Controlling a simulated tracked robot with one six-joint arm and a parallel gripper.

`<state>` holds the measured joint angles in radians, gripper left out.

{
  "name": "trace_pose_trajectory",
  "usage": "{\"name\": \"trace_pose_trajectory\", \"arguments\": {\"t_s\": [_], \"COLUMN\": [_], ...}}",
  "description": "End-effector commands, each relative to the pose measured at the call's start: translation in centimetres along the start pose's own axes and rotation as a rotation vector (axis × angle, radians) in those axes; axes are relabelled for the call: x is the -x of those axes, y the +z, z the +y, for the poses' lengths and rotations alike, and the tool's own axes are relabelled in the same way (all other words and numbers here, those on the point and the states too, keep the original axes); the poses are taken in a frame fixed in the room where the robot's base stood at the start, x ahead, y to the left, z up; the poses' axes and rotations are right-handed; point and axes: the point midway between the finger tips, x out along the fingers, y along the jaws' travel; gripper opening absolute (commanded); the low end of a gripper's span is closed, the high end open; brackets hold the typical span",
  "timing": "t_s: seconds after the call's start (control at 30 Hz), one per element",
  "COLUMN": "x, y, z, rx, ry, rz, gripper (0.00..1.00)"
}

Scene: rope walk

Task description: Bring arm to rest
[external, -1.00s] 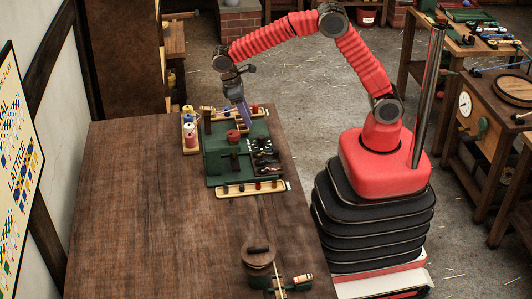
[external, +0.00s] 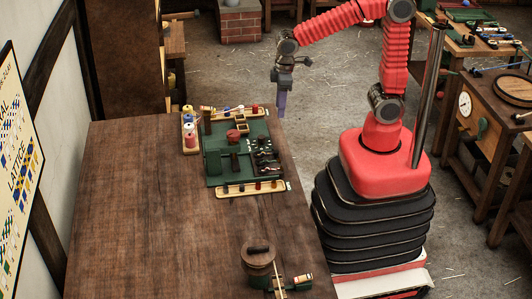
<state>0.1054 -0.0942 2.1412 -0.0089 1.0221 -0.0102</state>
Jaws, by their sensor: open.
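My gripper (external: 282,103) hangs pointing down at the end of my red arm, just off the far right corner of the table in the picture. It is open, and I see nothing held in it. The wooden table (external: 150,215) lies to the left of my gripper. On it, a green board (external: 216,165) carries small dark tools, a red piece (external: 233,135) and a small wooden tray (external: 242,125).
A rack of spools (external: 189,130) stands left of the board. A round wooden block (external: 258,260) stands at the table's near right. Side benches stand at right. Open floor (external: 330,130) lies beneath my gripper.

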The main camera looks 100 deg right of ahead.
Motion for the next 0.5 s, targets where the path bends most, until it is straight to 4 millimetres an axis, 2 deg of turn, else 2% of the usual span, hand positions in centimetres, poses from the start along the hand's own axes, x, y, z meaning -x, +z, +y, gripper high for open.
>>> {"name": "trace_pose_trajectory", "arguments": {"t_s": [0.5], "x": [3.0], "y": [6.7], "z": [-1.8], "rx": [0.032], "ry": [-0.012], "rz": [0.201], "gripper": [0.43]}}
